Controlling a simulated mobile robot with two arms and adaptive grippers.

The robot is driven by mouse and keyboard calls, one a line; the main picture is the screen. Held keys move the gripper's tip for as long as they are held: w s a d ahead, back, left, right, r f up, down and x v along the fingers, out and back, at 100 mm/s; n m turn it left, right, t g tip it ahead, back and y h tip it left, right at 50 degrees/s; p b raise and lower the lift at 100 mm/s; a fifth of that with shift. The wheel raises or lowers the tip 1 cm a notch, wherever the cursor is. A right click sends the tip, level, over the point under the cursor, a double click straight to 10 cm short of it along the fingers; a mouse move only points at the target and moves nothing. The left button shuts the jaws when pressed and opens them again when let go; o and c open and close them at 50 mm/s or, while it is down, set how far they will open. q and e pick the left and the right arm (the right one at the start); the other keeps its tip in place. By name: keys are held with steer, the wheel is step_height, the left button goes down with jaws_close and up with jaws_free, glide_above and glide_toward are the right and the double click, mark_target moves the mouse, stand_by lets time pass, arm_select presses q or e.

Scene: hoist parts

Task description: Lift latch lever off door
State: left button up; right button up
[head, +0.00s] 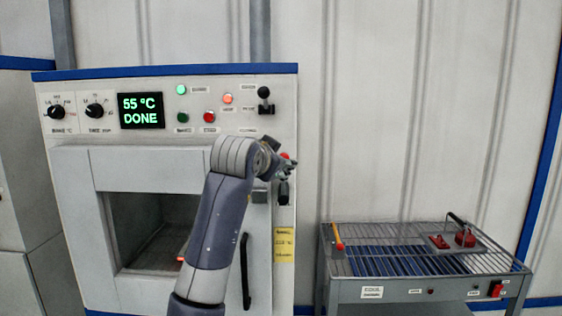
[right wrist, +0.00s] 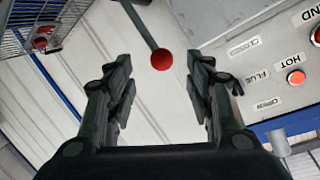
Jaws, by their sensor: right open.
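The latch lever (right wrist: 148,32) has a dark shaft and a round red knob (right wrist: 162,59). In the right wrist view the knob lies between the fingers of my right gripper (right wrist: 161,88), near their tips, with a gap on both sides. The gripper is open and holds nothing. In the head view my right gripper (head: 284,168) is at the right edge of the oven, and only a little red of the knob shows behind it. The pale oven door (head: 75,205) has a window and a black handle (head: 245,272); my arm covers part of it. My left gripper is not in view.
The oven panel (head: 210,97) above carries dials, lamps, a small black-knobbed lever (head: 264,100) and a display (head: 141,110) reading 55 °C DONE. A wire-topped bench (head: 400,262) with red parts stands to the right. The wall between is clear.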

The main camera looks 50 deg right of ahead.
steer(key=v, duration=0.5)
steer(key=shift+s+a, duration=0.15)
steer(key=shift+a, duration=0.1)
stand_by(0.5)
